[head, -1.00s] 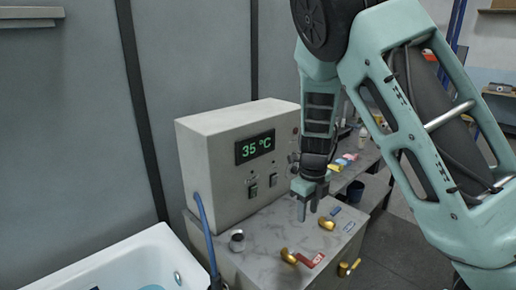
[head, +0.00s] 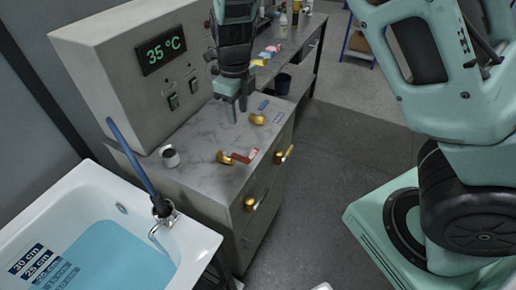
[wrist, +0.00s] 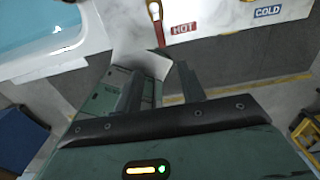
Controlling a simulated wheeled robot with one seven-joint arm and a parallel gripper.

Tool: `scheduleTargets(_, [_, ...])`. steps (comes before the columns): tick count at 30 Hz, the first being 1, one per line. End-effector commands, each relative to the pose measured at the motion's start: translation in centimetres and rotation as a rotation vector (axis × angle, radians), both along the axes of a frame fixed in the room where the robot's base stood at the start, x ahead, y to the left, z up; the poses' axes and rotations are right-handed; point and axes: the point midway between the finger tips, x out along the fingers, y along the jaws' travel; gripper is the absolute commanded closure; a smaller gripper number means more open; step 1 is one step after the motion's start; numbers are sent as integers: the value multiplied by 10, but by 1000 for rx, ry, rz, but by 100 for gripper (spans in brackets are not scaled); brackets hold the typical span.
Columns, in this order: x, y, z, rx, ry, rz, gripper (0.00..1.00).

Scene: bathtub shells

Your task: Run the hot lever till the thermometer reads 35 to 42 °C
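The thermometer display (head: 165,50) on the grey cabinet reads 35 °C in green. The red hot lever (head: 241,156) sits with its brass fitting (head: 223,157) near the front of the marble counter; in the wrist view it shows as a red lever (wrist: 158,31) beside the HOT label (wrist: 184,28). The cold valve's brass fitting (head: 257,118) is further back, and the COLD label (wrist: 267,12) is at the wrist view's top right. My gripper (head: 236,113) points down above the counter, behind the hot lever, and looks empty. In the wrist view its fingers (wrist: 159,82) are apart.
The bathtub (head: 195,240) holds blue water beside a depth scale (head: 40,262). Its spout (head: 163,222) has a blue hose. A white-rimmed cup (head: 170,156) stands on the counter's left. Brass knobs (head: 284,154) stick out from the counter's front.

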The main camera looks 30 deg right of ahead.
Motion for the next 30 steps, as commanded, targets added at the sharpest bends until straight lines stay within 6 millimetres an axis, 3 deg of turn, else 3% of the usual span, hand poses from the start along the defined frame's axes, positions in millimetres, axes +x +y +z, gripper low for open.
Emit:
scheduleTargets(5, [0, 1, -16, -2, 4, 0, 60])
scheduleTargets(21, [-1, 0, -124, -2, 5, -1, 60])
scheduleTargets(30, [0, 1, -165, -1, 1, 1, 60])
